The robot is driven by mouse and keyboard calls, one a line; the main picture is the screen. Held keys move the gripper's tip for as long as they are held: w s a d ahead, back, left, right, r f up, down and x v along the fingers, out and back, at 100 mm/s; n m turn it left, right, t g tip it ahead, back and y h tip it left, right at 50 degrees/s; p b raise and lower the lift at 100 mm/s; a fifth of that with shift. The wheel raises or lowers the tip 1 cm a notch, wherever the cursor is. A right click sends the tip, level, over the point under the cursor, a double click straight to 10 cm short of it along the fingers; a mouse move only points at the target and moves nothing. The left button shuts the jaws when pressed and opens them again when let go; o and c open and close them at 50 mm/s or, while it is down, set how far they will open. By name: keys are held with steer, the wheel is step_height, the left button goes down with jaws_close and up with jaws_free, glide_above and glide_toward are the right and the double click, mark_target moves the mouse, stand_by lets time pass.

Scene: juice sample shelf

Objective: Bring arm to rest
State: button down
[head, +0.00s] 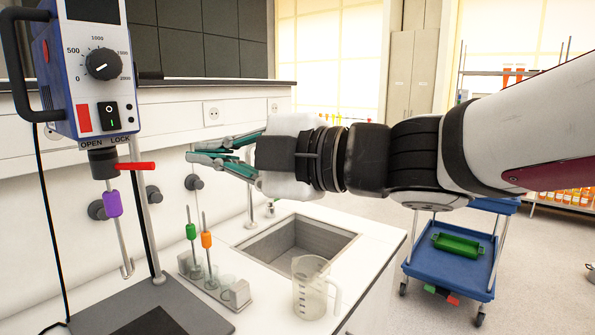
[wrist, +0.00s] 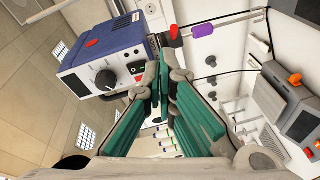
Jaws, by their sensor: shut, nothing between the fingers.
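My gripper (head: 226,160) has green fingers and is held in the air at the end of my outstretched arm. It points left, above the counter near the sink, and holds nothing. In the wrist view the gripper (wrist: 165,75) shows its two green fingers converging toward the top, in front of the blue-and-white stirrer unit. The fingers look apart from the stirrer in the head view.
The overhead stirrer (head: 88,65) stands at left with a purple piece (head: 112,204) on its shaft. A sink (head: 298,245), a clear beaker (head: 310,290) and a rack (head: 228,290) are on the counter below. A blue cart (head: 450,262) stands at right on open floor.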

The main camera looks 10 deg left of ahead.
steer(key=w+d+f+m+t+h, duration=0.1)
steer(key=w+d+m+t+h, duration=0.15)
steer(key=d+m+h, duration=0.4)
steer(key=w+d+f+m+t+h+p, duration=0.1)
steer(key=w+d+m+t+h, duration=0.2)
steer(key=d, duration=0.6)
steer(key=w+d+f+m+t+h, duration=0.2)
steer(key=d+m+t+h, duration=0.1)
steer(key=d+m, duration=0.45)
steer(key=s+d+f+m+g+h, duration=0.45)
steer(key=s+d+f+m, duration=0.35)
steer(key=d, duration=0.3)
steer(key=s+f+m+g, duration=0.1)
steer(key=s+f+g, duration=0.1)
steer(key=s, duration=0.5)
steer(key=s+f+m+g+p, duration=0.1)
steer(key=s+f+m+g, duration=0.1)
steer(key=s+f, duration=0.3)
steer(key=shift+s+m+g+y, duration=0.35)
steer(key=shift+s+g, duration=0.35)
steer(key=shift+s, duration=0.5)
